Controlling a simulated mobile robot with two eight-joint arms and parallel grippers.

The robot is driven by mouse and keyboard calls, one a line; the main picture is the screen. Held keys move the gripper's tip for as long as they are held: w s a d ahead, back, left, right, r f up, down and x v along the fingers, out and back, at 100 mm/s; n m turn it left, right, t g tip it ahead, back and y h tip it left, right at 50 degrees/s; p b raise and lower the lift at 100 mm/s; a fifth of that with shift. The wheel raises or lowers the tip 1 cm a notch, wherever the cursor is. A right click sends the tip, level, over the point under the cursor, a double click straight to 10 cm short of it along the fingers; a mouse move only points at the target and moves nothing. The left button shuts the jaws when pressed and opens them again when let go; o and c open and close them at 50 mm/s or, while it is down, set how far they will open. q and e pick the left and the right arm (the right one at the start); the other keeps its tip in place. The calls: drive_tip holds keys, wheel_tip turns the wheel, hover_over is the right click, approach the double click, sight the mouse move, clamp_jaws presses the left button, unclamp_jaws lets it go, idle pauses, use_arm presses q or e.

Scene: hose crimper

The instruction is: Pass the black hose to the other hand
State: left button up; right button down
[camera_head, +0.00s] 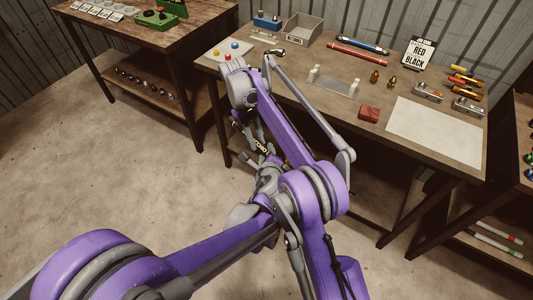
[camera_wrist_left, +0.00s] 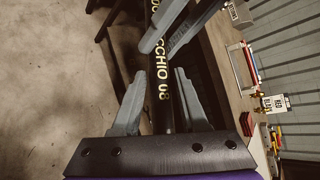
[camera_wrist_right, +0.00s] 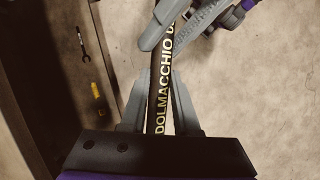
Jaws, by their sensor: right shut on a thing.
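The black hose (camera_wrist_left: 163,88) with yellow lettering runs lengthwise between the fingers of my left gripper (camera_wrist_left: 159,74), which are open with gaps beside it. In the right wrist view, my right gripper (camera_wrist_right: 162,76) is shut on the hose (camera_wrist_right: 158,108). The other gripper's fingers cross the hose at the top of each wrist view, so both grippers are close together on it. In the head view, a short lettered stretch of hose (camera_head: 259,144) shows in front of the workbench; my arms hide most of the rest.
A second bench (camera_head: 105,37) stands at left. The floor between is clear.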

use_arm(q)
clamp_jaws()
use_arm(e)
drive_tip(key=c, duration=0.6)
unclamp_jaws()
